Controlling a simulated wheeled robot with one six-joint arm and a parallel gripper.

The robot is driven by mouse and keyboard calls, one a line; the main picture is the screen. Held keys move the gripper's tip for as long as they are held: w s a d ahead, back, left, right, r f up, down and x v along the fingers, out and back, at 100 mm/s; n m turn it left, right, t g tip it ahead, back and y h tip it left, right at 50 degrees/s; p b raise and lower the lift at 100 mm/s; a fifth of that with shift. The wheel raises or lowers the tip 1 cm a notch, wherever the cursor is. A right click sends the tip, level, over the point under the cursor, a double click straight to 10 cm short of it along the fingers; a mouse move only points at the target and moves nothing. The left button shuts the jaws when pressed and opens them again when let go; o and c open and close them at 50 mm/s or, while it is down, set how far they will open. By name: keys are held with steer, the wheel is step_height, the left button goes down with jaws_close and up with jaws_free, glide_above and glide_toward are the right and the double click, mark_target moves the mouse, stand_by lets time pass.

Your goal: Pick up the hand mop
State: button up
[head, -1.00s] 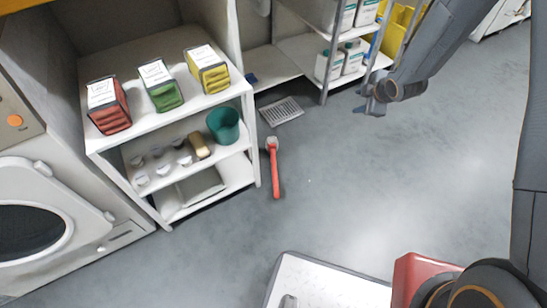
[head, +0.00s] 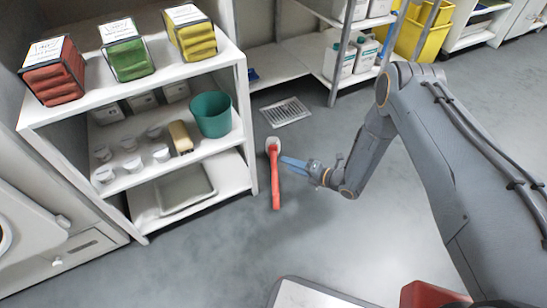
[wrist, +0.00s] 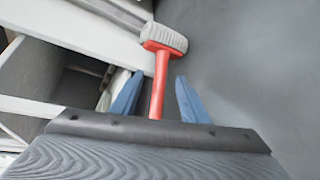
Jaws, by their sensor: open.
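The hand mop (head: 275,178) has a red handle and a pale grey head. It stands or lies on the grey floor just right of the white shelf unit, its head toward the floor drain. In the wrist view the mop (wrist: 160,68) shows with its handle between my two blue fingers and its head beyond them. My gripper (head: 285,162) is open, its fingertips beside the upper part of the red handle in the head view. I cannot tell whether they touch it. The lower end of the handle is hidden in the wrist view.
A white shelf unit (head: 248,120) stands close on the left, holding coloured boxes, cups, a sponge-like block and a green bucket (head: 211,114). A floor drain (head: 285,112) lies behind the mop. Another rack with white bottles (head: 341,60) stands at the back. The floor to the right is clear.

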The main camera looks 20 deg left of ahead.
steer(key=shift+b+x, duration=0.45)
steer(key=shift+x, duration=0.7)
steer(key=b+x, duration=0.1)
steer(key=x, duration=0.1)
steer(key=b+x, duration=0.2)
steer(key=shift+f, duration=0.3)
steer(key=shift+w+a, duration=0.1)
steer(key=shift+a, duration=0.3)
steer(key=shift+c, duration=0.3)
jaws_close()
